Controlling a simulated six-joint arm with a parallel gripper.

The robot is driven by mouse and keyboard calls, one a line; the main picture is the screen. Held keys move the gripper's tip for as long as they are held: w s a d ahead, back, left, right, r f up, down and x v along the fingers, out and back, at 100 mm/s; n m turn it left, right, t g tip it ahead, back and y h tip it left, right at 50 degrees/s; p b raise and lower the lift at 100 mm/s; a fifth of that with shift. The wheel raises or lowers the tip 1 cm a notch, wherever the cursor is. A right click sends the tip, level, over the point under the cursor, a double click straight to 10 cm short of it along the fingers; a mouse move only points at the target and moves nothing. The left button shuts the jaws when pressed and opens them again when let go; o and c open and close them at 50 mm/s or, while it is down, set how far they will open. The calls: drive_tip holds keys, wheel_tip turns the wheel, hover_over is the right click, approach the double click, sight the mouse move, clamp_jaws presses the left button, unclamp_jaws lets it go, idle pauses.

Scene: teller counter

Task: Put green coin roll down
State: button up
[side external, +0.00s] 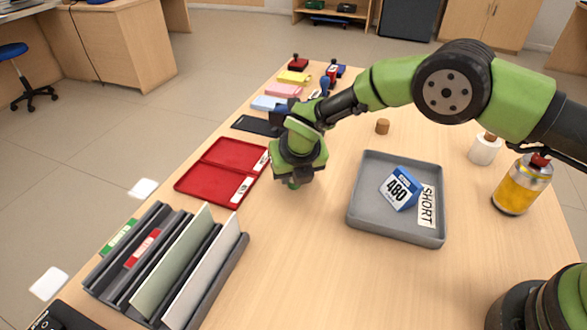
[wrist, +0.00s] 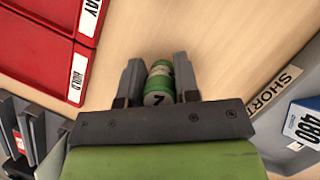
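The green coin roll (wrist: 159,84) is green with a pale band and a dark mark on its near end. It sits between the two fingers of my gripper (wrist: 158,80) in the wrist view, with a finger against each side. In the side view, the lower end of the roll (side external: 294,184) shows under my gripper (side external: 296,176), at or just above the bare table; I cannot tell if it touches. My gripper is between the red two-part tray (side external: 182,185) on the left and the grey tray (side external: 352,212) on the right.
The grey tray has a "SHORT" label (side external: 426,206) and holds a blue block marked 480 (side external: 402,188). A file rack (side external: 236,270) stands at front left. A yellow canister (side external: 522,188) and white bottle (side external: 485,150) stand right. Table between the trays is clear.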

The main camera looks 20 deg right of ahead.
drive_tip(key=o, duration=0.4)
drive_tip(key=shift+c, duration=0.2)
drive_tip(key=v, duration=1.2)
drive_tip(key=shift+r, duration=0.2)
